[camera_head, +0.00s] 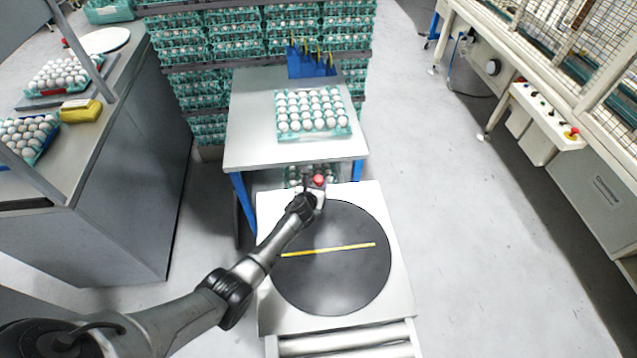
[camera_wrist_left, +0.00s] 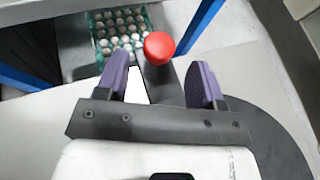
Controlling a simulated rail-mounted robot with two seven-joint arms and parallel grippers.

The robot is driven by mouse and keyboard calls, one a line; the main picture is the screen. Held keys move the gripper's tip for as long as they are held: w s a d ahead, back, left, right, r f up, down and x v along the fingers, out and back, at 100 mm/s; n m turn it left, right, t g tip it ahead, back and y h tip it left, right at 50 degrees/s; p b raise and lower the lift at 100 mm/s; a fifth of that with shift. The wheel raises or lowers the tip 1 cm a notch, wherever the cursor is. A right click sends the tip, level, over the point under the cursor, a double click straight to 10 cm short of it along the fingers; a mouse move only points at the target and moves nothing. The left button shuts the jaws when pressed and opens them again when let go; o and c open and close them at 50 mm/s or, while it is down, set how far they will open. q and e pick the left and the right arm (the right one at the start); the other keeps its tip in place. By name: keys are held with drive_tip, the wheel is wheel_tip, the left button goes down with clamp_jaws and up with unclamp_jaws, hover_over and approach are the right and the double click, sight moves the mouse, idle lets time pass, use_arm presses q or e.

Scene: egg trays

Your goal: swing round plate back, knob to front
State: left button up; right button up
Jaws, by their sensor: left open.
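The round black plate (camera_head: 345,280) lies flat on a white stand, with a yellow line (camera_head: 328,250) across its face. Its red knob (camera_head: 319,180) is at the far edge of the plate, on the side toward the table. My left gripper (camera_head: 313,192) reaches over the plate's far left part and is at the knob. In the left wrist view the red knob (camera_wrist_left: 159,47) shows just ahead of and between the two purple fingers of the open gripper (camera_wrist_left: 158,78). I cannot tell whether a finger touches it. My right gripper is not in view.
A table (camera_head: 250,130) with blue legs stands just behind the plate, bearing an egg tray (camera_head: 335,130) and a blue holder (camera_head: 312,66). More eggs (camera_wrist_left: 118,22) sit low under it. A grey counter (camera_head: 120,130) is at left. The floor (camera_head: 470,230) at right is clear.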

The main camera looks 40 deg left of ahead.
sight(318, 178)
use_arm(q)
drive_tip(key=b+x, duration=0.3)
drive_tip(key=x, duration=0.1)
drive_tip(key=shift+w+f, duration=0.15)
drive_tip(key=shift+f, duration=0.1)
drive_tip(key=shift+w+a+f+b, duration=0.1)
drive_tip(key=shift+w+a+b, duration=0.15)
drive_tip(key=shift+w+b, duration=0.15)
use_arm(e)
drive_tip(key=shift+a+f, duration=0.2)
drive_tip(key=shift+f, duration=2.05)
use_arm(q)
drive_tip(key=shift+w, duration=0.1)
clamp_jaws()
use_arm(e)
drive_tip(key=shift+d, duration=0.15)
